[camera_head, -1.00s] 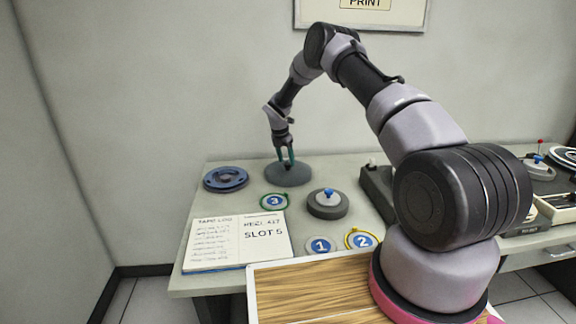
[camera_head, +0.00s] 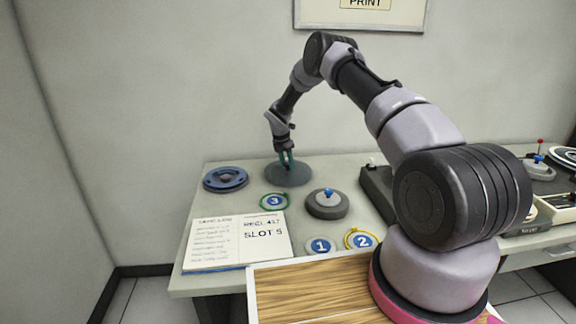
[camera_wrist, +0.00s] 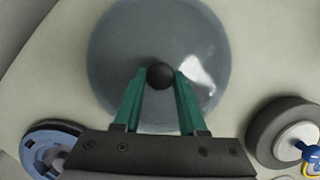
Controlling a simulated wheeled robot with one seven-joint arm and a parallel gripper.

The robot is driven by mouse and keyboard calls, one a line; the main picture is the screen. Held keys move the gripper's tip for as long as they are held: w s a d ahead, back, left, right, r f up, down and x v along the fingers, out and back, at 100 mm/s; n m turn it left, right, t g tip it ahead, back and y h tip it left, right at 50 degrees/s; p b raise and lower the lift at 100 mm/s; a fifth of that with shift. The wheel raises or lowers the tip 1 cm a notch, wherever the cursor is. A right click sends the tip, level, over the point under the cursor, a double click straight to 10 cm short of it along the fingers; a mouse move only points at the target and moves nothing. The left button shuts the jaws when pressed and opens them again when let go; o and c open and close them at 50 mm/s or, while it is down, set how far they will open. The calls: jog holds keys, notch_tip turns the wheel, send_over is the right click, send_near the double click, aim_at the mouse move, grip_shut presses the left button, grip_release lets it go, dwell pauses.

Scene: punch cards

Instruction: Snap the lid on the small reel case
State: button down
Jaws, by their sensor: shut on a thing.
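A smoky grey see-through round lid (camera_head: 272,178) lies flat at the back of the table. It fills the upper middle of the wrist view (camera_wrist: 115,55), with a black knob (camera_wrist: 160,76) at its centre. My gripper (camera_head: 287,160) points down at the lid, and its green fingers (camera_wrist: 159,80) are shut on the knob from both sides. A small dark grey round case (camera_head: 324,211), holding a light disc with a blue knob, sits to the front right of the lid. It shows partly at the right edge of the wrist view (camera_wrist: 262,130).
A blue reel (camera_head: 226,179) lies left of the lid. Round tags numbered 3 (camera_head: 274,202), 1 (camera_head: 320,246) and 2 (camera_head: 361,240) lie nearer the front. An open log book (camera_head: 237,241) is at front left. A dark box (camera_head: 378,185) stands right of the case.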

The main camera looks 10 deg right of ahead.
aim_at(287, 164)
jog(key=shift+w+d+v, duration=0.2)
jog(key=shift+v, duration=0.95)
jog(key=shift+w+d+v, duration=0.15)
jog(key=shift+d+v, duration=0.05)
jog(key=shift+v, duration=0.9)
jog(key=shift+w+d+v, duration=0.2)
jog(key=shift+v, duration=0.95)
jog(key=shift+r, duration=0.3)
jog(key=w+d+v, duration=0.1)
jog(key=v, duration=0.5)
jog(key=shift+r, duration=0.5)
jog(key=shift+s, duration=0.1)
